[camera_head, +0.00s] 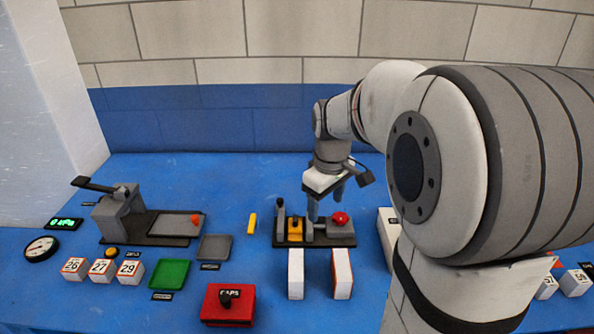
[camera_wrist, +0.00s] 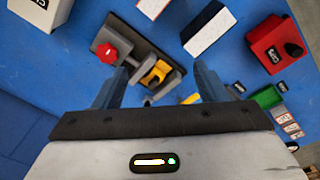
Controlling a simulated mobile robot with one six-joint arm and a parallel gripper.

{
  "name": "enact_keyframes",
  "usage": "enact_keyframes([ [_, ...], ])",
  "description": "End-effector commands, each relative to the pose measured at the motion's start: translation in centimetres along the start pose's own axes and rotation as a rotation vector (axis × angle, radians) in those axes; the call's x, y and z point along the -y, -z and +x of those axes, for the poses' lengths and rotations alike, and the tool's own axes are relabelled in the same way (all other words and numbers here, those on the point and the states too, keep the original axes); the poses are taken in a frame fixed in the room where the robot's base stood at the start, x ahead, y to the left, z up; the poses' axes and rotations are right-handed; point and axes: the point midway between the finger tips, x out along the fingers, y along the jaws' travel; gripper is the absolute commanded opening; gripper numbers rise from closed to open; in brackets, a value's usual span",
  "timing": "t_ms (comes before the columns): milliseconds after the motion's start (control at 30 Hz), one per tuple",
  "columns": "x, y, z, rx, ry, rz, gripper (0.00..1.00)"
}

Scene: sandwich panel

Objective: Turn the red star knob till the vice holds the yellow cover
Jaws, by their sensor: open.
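The red star knob (camera_head: 340,218) is at the right end of the grey vice (camera_head: 318,240) on the blue table. It also shows in the wrist view (camera_wrist: 106,51) at the upper left of the vice. The yellow cover (camera_head: 295,229) sits between the vice jaws, left of the knob; in the wrist view the cover (camera_wrist: 155,74) is partly hidden by grey parts. Whether the jaws touch it, I cannot tell. My gripper (camera_head: 325,200) points down above and behind the vice. In the wrist view my gripper's fingers (camera_wrist: 160,85) are apart with nothing held between them.
Two white blocks (camera_head: 296,272) (camera_head: 342,272) stand in front of the vice. A red box (camera_head: 228,305) is front left, a yellow stick (camera_head: 252,223) left of the vice. A white box (camera_head: 388,236) stands to its right. A grey press (camera_head: 120,212) is far left. The table behind the vice is clear.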

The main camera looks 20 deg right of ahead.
Motion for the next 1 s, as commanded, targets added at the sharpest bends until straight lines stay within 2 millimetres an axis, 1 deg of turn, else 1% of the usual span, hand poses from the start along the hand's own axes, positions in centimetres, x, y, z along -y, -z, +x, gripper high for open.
enact_keyframes([
  [33, -2.3, 1.0, 1.6, 0.018, 0.013, -0.053, 0.66],
  [100, -5.0, 2.0, 3.0, 0.033, 0.027, -0.136, 0.66],
  [200, -8.2, 3.0, 4.9, 0.048, 0.047, -0.239, 0.66],
  [300, -10.5, 3.6, 6.5, 0.057, 0.063, -0.314, 0.66],
  [400, -11.9, 3.8, 7.5, 0.060, 0.072, -0.362, 0.66],
  [567, -12.5, 3.9, 8.8, 0.063, 0.079, -0.390, 0.66],
  [833, -12.2, 3.5, 13.0, 0.064, 0.080, -0.389, 0.66],
  [1000, -12.1, 3.3, 14.9, 0.063, 0.079, -0.388, 0.66],
])
